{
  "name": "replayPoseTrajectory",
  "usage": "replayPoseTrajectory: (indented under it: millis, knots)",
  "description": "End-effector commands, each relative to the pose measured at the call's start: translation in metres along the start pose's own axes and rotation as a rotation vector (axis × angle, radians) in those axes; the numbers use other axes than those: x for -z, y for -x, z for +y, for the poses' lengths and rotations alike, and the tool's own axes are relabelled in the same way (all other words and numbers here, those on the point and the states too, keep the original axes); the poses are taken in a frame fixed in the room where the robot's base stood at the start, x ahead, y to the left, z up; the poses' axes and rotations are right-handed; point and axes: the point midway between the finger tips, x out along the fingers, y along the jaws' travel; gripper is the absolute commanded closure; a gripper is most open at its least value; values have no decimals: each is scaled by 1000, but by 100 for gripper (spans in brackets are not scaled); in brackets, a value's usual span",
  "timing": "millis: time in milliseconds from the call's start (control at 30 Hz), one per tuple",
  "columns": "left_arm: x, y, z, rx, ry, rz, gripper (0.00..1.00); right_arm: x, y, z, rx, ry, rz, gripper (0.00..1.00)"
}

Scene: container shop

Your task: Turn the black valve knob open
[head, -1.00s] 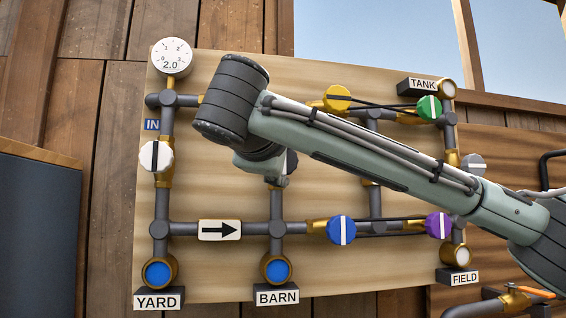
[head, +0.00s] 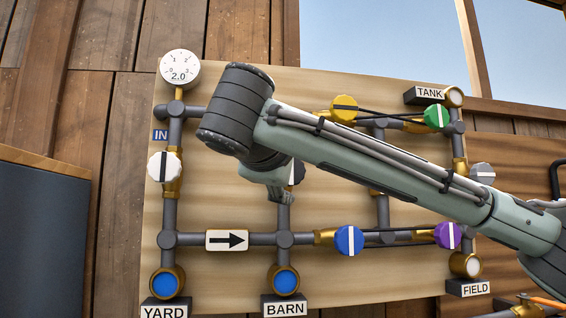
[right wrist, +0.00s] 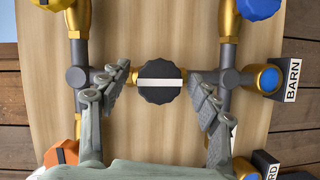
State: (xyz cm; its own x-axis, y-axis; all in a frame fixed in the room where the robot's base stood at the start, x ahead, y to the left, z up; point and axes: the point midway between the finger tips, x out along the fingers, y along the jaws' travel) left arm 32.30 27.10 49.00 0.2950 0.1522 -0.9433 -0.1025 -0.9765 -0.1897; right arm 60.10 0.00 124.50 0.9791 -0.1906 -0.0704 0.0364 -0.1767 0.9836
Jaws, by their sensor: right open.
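The black valve knob (right wrist: 159,82) is in the middle of the right wrist view, with a white bar across its face. The bar lies roughly along the pipe that carries the knob. My right gripper (right wrist: 161,80) is open, with one finger on each side of the knob; gaps show between fingers and knob. In the head view the black knob (head: 298,173) is mostly hidden behind my right wrist, above the BARN outlet. My right gripper (head: 281,192) shows there only in part. My left gripper is in neither view.
The wooden panel (head: 225,275) carries pipes and other knobs: white (head: 163,166), yellow (head: 344,108), green (head: 436,116), blue (head: 349,240) and purple (head: 448,235). A gauge (head: 179,69) reads 2.0. In the right wrist view an orange knob (right wrist: 63,152) is near the left finger.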

Motion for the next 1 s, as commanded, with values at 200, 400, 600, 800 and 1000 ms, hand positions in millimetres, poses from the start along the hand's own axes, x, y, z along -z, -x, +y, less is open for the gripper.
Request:
replayPoseTrajectory:
  millis: [200,400,600,800,1000]
  knots:
    - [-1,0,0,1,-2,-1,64,1,46,2,-7,1,5,37]
    - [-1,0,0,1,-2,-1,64,1,78,3,-10,4,5,37]
    - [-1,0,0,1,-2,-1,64,0,103,1,-4,2,4,37]
    - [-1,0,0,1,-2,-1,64,0,111,0,-1,1,0,37]
    - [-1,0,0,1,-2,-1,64,0,111,0,0,1,1,37]
